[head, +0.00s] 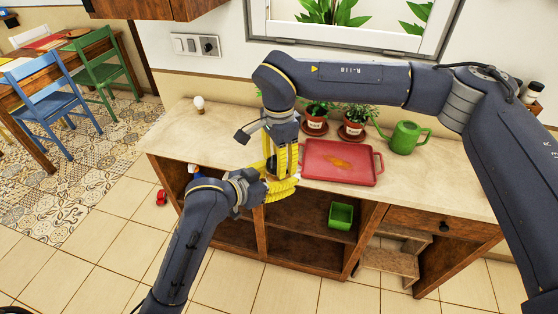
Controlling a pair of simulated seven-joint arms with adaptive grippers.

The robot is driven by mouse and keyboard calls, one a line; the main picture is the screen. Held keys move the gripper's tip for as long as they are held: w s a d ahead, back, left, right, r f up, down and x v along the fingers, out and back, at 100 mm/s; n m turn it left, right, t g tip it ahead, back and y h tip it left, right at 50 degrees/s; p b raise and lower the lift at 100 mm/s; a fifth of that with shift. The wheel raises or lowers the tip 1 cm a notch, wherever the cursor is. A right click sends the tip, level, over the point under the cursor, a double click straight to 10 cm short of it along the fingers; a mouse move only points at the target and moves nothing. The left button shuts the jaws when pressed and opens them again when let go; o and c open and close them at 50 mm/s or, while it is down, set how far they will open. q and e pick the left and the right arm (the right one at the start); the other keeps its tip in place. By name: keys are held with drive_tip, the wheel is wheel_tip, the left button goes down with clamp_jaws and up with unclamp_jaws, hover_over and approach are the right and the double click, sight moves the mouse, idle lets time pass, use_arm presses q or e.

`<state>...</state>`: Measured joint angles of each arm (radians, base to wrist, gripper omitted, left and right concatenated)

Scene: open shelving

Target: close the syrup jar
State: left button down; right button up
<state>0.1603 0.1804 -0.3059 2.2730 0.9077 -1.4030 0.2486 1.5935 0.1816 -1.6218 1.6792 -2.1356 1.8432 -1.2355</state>
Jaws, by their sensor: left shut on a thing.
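A dark object (271,163), apparently the syrup jar, shows in small part between the yellow fingers near the counter's front edge. My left gripper (281,189) comes in from the lower left and is shut on it. My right gripper (280,160) reaches down from above at the same spot, its fingers pointing down around the dark object. Whether the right fingers touch it or are closed cannot be told. The fingers hide most of the jar, and I cannot make out its lid.
On the counter (180,135), a red tray (325,176) with a brown patch lies just right of the grippers. Two potted plants (315,127) and a green watering can (405,138) stand behind. A small white-topped item (199,104) stands left. A green container (341,215) sits on the shelf below.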

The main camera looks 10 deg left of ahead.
drive_tip(key=m, duration=1.1)
drive_tip(key=shift+m, duration=0.4)
drive_tip(key=m, duration=1)
drive_tip(key=shift+m, duration=0.3)
drive_tip(key=m, duration=2.3)
drive_tip(key=shift+f, duration=0.1)
drive_tip(key=o, duration=0.8)
